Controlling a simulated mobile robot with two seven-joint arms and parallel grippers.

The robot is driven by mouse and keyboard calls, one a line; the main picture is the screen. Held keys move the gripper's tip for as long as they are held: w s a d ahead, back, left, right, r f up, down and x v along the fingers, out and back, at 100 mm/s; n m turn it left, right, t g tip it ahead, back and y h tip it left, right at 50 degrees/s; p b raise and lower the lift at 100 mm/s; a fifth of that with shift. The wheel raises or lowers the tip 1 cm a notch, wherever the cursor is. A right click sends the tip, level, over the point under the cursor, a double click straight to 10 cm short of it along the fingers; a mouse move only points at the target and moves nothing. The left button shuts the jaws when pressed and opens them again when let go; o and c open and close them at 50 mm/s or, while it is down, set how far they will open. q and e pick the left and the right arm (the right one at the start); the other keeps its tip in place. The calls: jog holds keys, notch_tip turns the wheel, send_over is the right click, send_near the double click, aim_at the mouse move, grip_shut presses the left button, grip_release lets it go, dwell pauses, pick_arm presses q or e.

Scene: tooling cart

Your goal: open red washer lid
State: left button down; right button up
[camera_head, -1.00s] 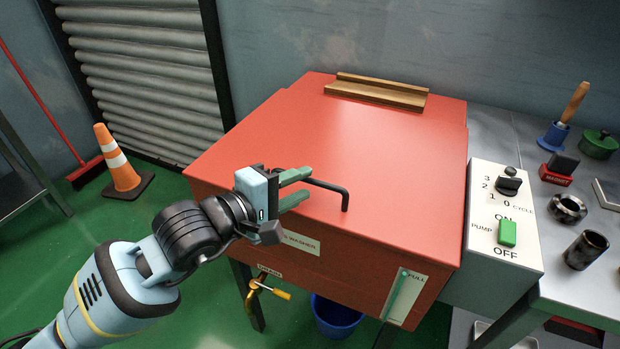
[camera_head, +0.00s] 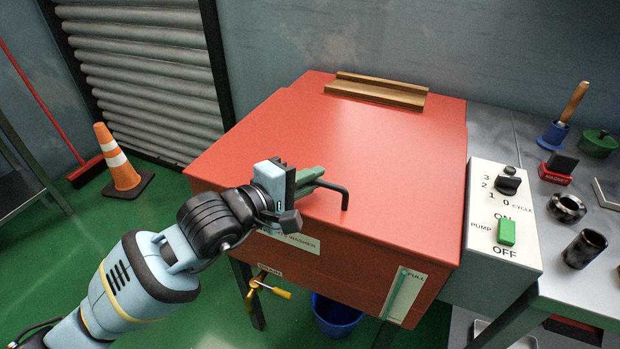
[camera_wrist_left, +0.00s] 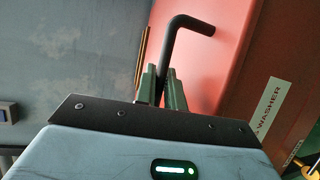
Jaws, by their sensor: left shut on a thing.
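The red washer (camera_head: 400,255) stands in the middle of the head view with its red lid (camera_head: 330,140) down flat. A black bent bar handle (camera_head: 345,196) sits at the lid's front edge. My left gripper (camera_head: 312,180) is at the handle, its green fingers shut on the bar. In the left wrist view the green fingertips (camera_wrist_left: 162,85) close around the handle (camera_wrist_left: 172,48), whose bent end sticks out beyond them. The fingers hide part of the bar in the head view. My right gripper is not in view.
A wooden rail (camera_head: 376,91) lies at the lid's back. A control box (camera_head: 506,225) with a green pump switch stands at the right, beside a steel bench with tools. A blue bucket (camera_head: 337,318) is below the washer, and an orange cone (camera_head: 120,165) stands left.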

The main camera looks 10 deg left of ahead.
pick_arm(q)
jog(key=shift+r, duration=0.15)
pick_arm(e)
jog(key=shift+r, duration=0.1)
